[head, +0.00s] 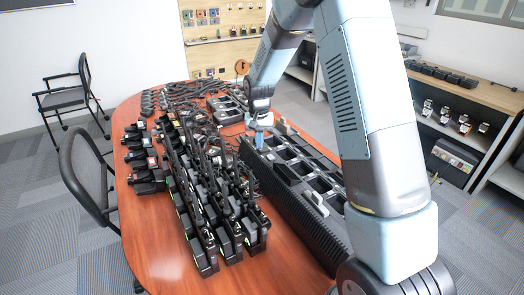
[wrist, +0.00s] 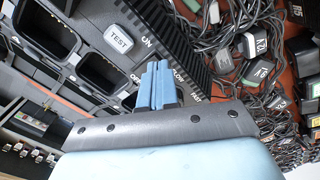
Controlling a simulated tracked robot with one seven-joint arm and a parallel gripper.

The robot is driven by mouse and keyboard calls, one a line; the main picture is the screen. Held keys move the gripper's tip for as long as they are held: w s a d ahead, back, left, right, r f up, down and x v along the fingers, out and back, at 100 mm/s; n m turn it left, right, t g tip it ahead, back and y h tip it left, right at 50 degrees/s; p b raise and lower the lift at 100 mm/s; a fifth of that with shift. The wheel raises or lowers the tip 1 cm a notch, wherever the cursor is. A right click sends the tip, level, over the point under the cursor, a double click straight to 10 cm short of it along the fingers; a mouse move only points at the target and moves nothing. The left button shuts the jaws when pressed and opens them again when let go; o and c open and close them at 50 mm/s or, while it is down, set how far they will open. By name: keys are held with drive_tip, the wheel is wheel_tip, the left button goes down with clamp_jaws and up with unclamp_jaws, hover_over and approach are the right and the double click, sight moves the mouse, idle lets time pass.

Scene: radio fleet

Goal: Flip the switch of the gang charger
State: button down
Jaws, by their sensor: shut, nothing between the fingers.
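The gang charger (head: 305,200) is a long black unit with rows of empty pockets along the right side of the wooden table. In the wrist view its top panel (wrist: 100,12) fills the upper left, with dark pockets, a pale TEST tag and white lettering. My gripper (head: 259,138) is at the charger's far end. Its blue fingers (wrist: 158,72) are shut with nothing between them, over the lettered end of the panel. I cannot make out the switch; the fingers may hide it. Whether the fingertips touch the panel is unclear.
Several upright black radios (head: 205,200) stand in rows left of the charger. Tangled cables and adapters (head: 185,95) cover the table's far end; some lie close beside the charger in the wrist view (wrist: 235,60). Chairs (head: 85,170) stand left of the table. The table's near left is bare.

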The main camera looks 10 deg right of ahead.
drive_tip(key=shift+f, duration=0.75)
idle(0.5)
drive_tip(key=shift+r, duration=3.55)
